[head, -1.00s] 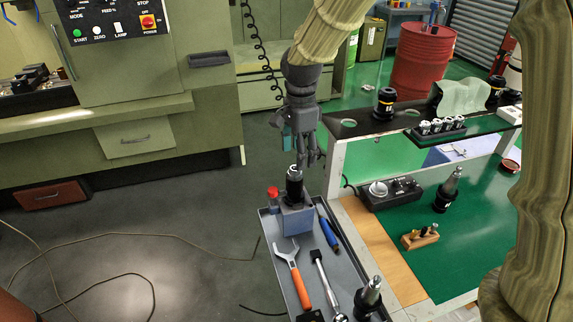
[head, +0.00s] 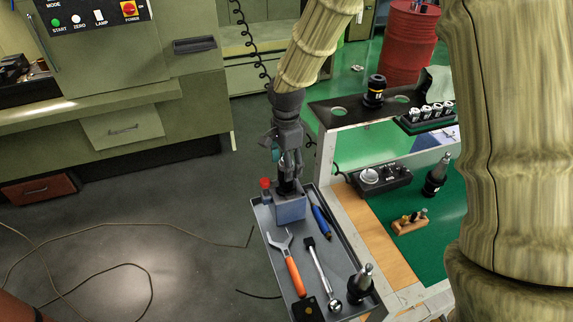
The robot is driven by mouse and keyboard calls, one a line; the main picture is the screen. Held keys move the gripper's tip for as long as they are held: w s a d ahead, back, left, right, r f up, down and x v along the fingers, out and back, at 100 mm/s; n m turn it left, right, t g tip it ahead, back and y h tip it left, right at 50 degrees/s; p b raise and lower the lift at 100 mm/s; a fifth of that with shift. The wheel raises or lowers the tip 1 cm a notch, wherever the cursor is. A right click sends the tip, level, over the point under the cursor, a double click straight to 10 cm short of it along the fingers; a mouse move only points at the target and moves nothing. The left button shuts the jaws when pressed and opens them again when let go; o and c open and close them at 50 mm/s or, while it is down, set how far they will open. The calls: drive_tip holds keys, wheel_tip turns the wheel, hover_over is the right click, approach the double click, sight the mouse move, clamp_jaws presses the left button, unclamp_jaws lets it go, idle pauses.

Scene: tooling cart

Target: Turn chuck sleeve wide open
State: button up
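The chuck (head: 285,188) is a dark cylinder standing upright in a blue-grey block holder (head: 291,209) on the cart's tray. My gripper (head: 288,172) points down over it, with its fingers at the level of the chuck's top. The fingers hide most of the chuck and its sleeve. I cannot tell whether the fingers touch the sleeve or how far they are apart.
The grey tray (head: 262,222) also holds a red-capped bottle (head: 266,189), a blue-handled tool (head: 322,221), an orange-handled wrench (head: 295,276), a second metal-shafted tool (head: 318,264) and a tool holder (head: 361,286). The green-topped bench (head: 436,240) stands close on the right.

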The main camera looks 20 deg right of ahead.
drive_tip(key=shift+w+f, duration=0.15)
drive_tip(key=shift+f, duration=0.8)
drive_tip(key=c, duration=1)
drive_tip(key=shift+n, duration=0.3)
